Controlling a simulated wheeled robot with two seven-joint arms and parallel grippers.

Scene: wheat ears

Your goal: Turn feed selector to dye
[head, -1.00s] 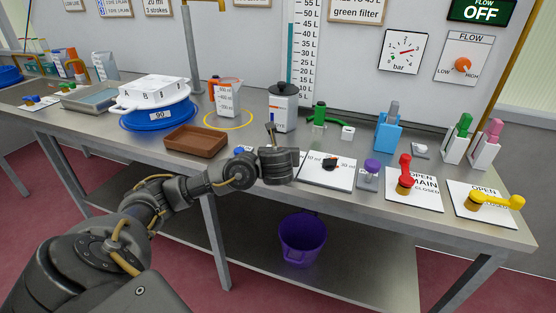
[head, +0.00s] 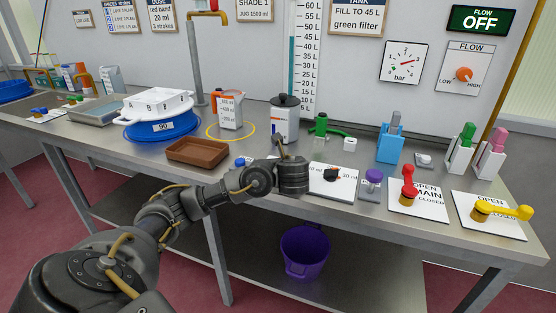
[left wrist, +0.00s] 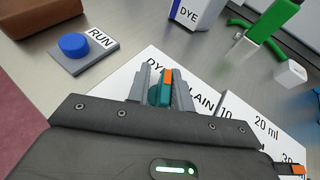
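The feed selector is a teal knob (left wrist: 159,94) with an orange mark, on a white plate (left wrist: 146,62) lettered DYE on the left and PLAIN on the right. Its orange mark sits at the far end of the knob, between the two words. My left gripper (left wrist: 162,86) points down at the plate, one grey finger on each side of the knob. The fingers are very close to it; I cannot tell whether they press on it. In the head view my left gripper (head: 292,177) hides the selector. My right gripper is not in view.
A blue RUN button (left wrist: 73,44) is left of the plate. The black dose knob (head: 331,175) is just right of my gripper. A brown tray (head: 197,151), a white DYE container (head: 284,121) and a red main valve handle (head: 409,184) stand around.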

